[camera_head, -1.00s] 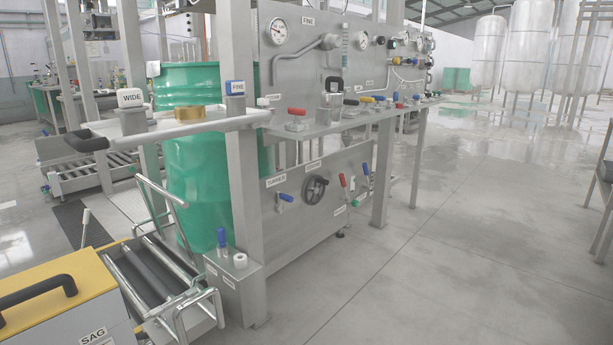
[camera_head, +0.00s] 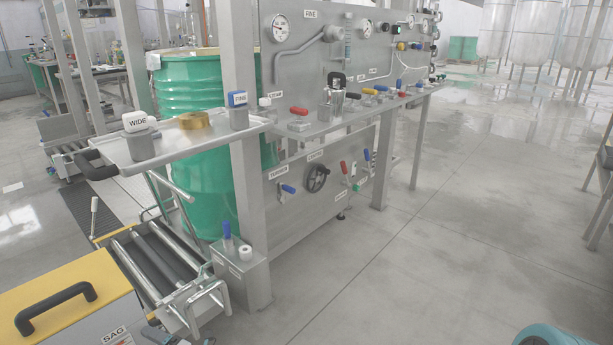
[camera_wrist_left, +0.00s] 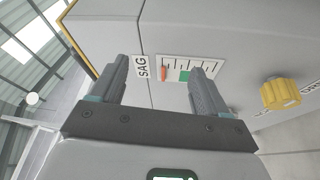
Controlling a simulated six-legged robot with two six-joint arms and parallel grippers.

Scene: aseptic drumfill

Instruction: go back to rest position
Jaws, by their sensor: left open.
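My left gripper (camera_wrist_left: 158,88) is open in the left wrist view, with its two fingers apart and nothing between them. It faces the grey side of a box with a "SAG" label (camera_wrist_left: 143,68) and a scale with an orange pointer and a green band (camera_wrist_left: 185,70). I cannot tell whether the fingers touch the box. In the head view, the box has a yellow lid (camera_head: 70,295) with a black handle at the lower left. A small dark part at the bottom edge beside it may belong to my left arm.
A roller conveyor (camera_head: 150,262) leads to a green drum (camera_head: 190,90) behind a steel frame. A shelf (camera_head: 150,150) holds the "WIDE" and "FINE" blocks. A valve panel (camera_head: 300,60) stands beyond. The floor (camera_head: 420,260) at the right is open. A yellow knob (camera_wrist_left: 281,93) shows in the wrist view.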

